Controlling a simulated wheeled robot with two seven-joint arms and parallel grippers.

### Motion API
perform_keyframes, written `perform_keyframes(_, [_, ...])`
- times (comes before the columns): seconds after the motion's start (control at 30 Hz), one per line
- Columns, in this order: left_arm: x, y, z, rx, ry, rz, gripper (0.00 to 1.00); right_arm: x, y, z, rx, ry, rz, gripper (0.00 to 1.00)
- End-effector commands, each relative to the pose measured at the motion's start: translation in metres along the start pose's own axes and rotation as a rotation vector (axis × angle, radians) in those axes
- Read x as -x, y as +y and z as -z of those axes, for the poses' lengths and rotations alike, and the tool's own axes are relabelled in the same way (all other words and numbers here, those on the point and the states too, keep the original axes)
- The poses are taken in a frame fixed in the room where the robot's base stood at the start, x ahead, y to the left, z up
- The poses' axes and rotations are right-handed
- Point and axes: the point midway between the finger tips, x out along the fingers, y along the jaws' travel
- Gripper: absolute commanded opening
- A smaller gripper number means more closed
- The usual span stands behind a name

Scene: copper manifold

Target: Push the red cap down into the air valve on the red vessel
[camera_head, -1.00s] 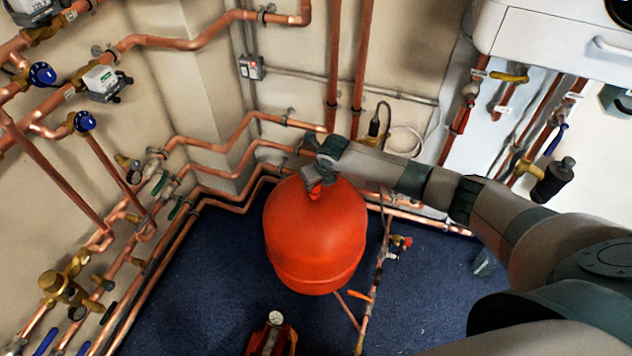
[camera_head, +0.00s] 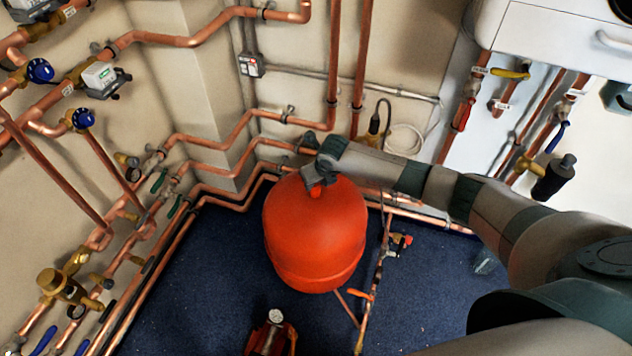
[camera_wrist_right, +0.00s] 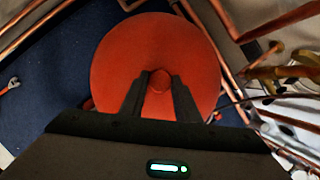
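The red vessel (camera_head: 314,240) stands on the blue floor in the middle of the head view; its round top (camera_wrist_right: 125,50) fills the middle of the right wrist view. The red cap (camera_wrist_right: 159,80) shows at the centre of the vessel's top, between the two dark fingertips of my right gripper (camera_wrist_right: 159,83). In the head view a bit of the cap (camera_head: 316,191) shows just below my right gripper (camera_head: 313,186). The fingers appear to close on the cap's sides. The air valve under the cap is hidden, so I cannot tell how deep the cap sits. My left gripper is not in view.
Copper pipes (camera_head: 235,140) run along the wall close behind the vessel. A thin copper pipe with a small valve (camera_head: 398,242) stands to its right. A red device with a gauge (camera_head: 273,318) is on the floor in front. Blue floor (camera_head: 210,270) is bare to the left.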

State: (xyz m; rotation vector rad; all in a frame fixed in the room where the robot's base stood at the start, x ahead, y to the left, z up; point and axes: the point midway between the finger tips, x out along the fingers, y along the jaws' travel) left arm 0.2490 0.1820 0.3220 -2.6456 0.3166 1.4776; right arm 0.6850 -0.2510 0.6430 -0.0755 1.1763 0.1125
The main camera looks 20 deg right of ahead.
Motion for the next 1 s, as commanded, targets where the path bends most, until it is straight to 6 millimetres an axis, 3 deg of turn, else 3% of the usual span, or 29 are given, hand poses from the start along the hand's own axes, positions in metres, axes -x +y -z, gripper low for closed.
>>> perform_keyframes(0.03, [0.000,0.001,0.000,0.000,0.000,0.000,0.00,0.000,0.000,0.000,0.000,0.000,0.000,0.40])
perform_keyframes(0.1, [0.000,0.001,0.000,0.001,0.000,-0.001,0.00,0.000,0.000,0.000,0.000,0.000,0.000,0.50])
perform_keyframes(0.53, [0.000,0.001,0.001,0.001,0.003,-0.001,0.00,0.000,0.000,0.000,0.000,0.000,0.000,0.50])
perform_keyframes(0.7, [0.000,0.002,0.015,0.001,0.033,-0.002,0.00,0.000,0.000,0.000,0.000,0.000,0.000,0.50])
perform_keyframes(0.8, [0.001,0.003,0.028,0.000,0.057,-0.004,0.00,0.012,-0.001,-0.001,0.001,-0.003,0.000,0.50])
perform_keyframes(1.0, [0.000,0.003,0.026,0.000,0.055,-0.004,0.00,0.045,0.000,-0.001,0.002,-0.003,-0.001,0.50])
